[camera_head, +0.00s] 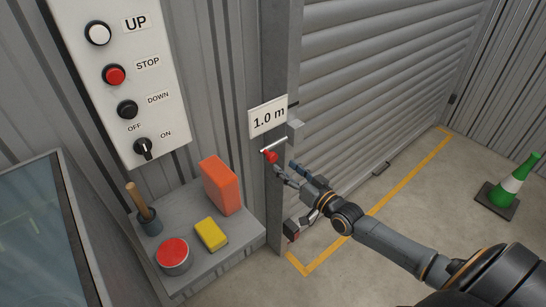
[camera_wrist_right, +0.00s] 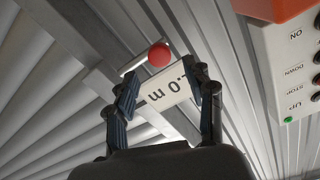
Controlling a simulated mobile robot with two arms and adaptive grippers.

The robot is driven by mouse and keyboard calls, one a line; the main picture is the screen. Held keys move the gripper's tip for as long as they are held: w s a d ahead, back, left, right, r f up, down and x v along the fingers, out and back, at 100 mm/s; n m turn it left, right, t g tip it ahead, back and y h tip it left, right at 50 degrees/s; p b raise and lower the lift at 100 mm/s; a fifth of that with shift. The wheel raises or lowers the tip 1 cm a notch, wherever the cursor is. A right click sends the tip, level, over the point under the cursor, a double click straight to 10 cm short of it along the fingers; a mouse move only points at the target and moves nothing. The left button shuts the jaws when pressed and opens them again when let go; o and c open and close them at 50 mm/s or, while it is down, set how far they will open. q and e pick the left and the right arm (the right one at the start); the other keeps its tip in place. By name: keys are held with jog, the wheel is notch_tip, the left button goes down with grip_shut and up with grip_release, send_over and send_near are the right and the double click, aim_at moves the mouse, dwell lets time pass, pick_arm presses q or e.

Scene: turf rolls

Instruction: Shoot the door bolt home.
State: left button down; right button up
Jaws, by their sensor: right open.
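The door bolt is a pale metal rod (camera_head: 274,144) with a red knob (camera_head: 270,156), mounted on the grey post just below the "1.0 m" sign. A small grey block (camera_head: 295,130) sits at the rod's right end; I cannot tell whether the rod enters it. The grey roller door (camera_head: 380,75) is to the right. My right gripper (camera_head: 284,168) is open and empty, close to the knob at its lower right. In the right wrist view the red knob (camera_wrist_right: 159,55) is beyond the two spread fingertips, apart from them. My left gripper is out of view.
A control panel (camera_head: 120,50) with buttons hangs at the left. A grey shelf (camera_head: 215,262) below holds an orange block (camera_head: 220,185), a yellow block (camera_head: 211,234), a red-topped tin (camera_head: 173,255) and a wooden-handled tool in a cup. A green-and-white cone (camera_head: 513,185) stands right; floor between is clear.

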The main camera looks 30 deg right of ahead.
aim_at(274, 159)
jog(key=w, duration=0.3)
jog(key=w+a, duration=0.1)
jog(key=w, duration=0.2)
jog(key=shift+w+a, duration=0.15)
jog(key=shift+w, duration=0.25)
grip_shut()
